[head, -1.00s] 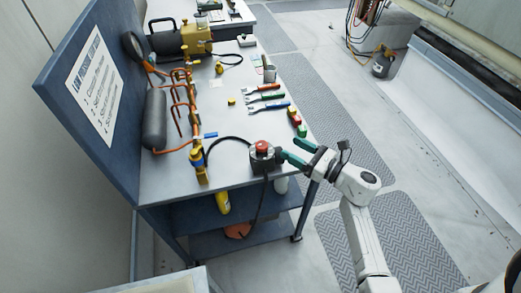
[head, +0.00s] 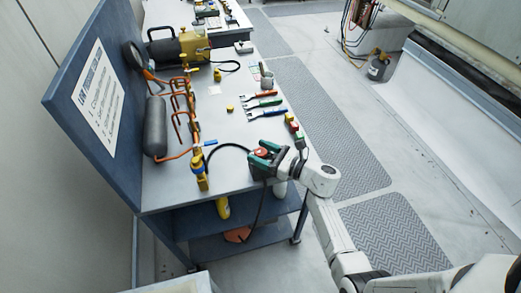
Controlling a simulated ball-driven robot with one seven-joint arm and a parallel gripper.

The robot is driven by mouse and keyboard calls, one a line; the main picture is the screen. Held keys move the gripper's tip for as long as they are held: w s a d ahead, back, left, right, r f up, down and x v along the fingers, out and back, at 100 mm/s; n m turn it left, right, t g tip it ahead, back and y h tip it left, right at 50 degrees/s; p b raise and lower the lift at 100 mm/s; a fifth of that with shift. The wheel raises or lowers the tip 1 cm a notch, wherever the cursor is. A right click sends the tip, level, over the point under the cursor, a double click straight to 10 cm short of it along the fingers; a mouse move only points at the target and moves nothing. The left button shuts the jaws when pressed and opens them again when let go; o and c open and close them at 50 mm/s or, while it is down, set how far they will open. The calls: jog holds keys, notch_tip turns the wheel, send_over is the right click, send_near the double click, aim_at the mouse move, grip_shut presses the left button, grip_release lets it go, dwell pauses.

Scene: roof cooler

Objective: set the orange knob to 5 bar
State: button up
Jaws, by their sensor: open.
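A round red-orange knob (head: 261,152) sits on top of a small dark box at the front right edge of the grey bench. It is the knob I can best match to the orange knob; no scale or bar marking on it is readable. My gripper (head: 262,154) has green fingers and is open. The fingers are on either side of the knob, one behind and one in front, and partly hide it and the box. I cannot tell whether they touch the knob.
The bench (head: 226,170) carries orange pipes (head: 190,100), a grey cylinder (head: 155,127), yellow valves (head: 200,172) and several coloured-handled tools (head: 262,103). A black hose (head: 230,146) runs to the box. A blue panel stands at the left.

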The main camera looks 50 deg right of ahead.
jog(key=shift+w, duration=0.25)
jog(key=c, duration=0.9)
jog(key=shift+a+f+h+b, duration=0.1)
jog(key=shift+f+h+b, duration=0.05)
jog(key=shift+h+b, duration=0.2)
jog(key=m+h+b, duration=0.2)
jog(key=h+b, duration=0.1)
jog(key=b, duration=0.1)
jog(key=shift+f+m+h, duration=0.25)
jog(key=shift+m+h, duration=0.1)
jog(key=shift+m, duration=0.05)
jog(key=m+h+b, duration=0.2)
jog(key=h+b, duration=0.1)
jog(key=m+h+b, duration=0.1)
jog(key=h+b, duration=0.1)
jog(key=shift+r+m+g, duration=0.25)
jog(key=shift+m+g, duration=0.05)
jog(key=shift+g, duration=0.1)
jog(key=shift+s+h+b, duration=0.1)
jog(key=shift+h+b, duration=0.3)
jog(key=shift+h, duration=0.1)
jog(key=shift+m+h+b, duration=0.3)
jog(key=shift+m+b, duration=0.1)
